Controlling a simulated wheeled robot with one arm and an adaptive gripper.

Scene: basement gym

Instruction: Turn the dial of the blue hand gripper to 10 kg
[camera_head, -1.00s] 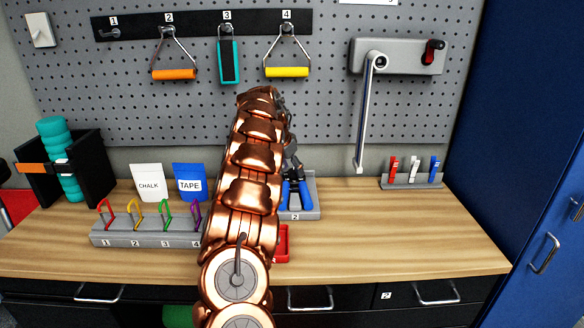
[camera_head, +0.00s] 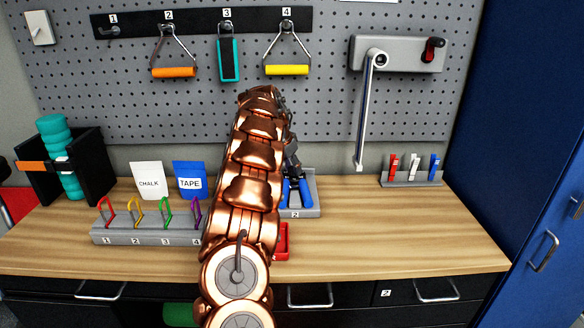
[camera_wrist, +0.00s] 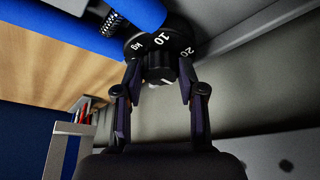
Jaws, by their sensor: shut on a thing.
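The blue hand gripper (camera_head: 306,194) stands in a grey holder marked 2 (camera_head: 310,212), partly hidden behind my arm in the head view. In the wrist view its blue handle (camera_wrist: 139,12) and a dark coil spring (camera_wrist: 107,22) show at the top. Its black dial (camera_wrist: 166,47) carries white marks "10", "kg" and "20", with "10" near the top of the dial's knob (camera_wrist: 160,66). My gripper (camera_wrist: 159,83) is shut on this knob, one finger on each side. A white line shows on the knob's lower end. In the head view my arm hides most of my gripper.
A red item (camera_head: 282,240) lies in front of the holder. A grey rack with coloured clips (camera_head: 150,232) stands left of my arm. A wall lever (camera_head: 367,110) hangs on the right above clear bench top. Hanging handles (camera_head: 287,70) are above.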

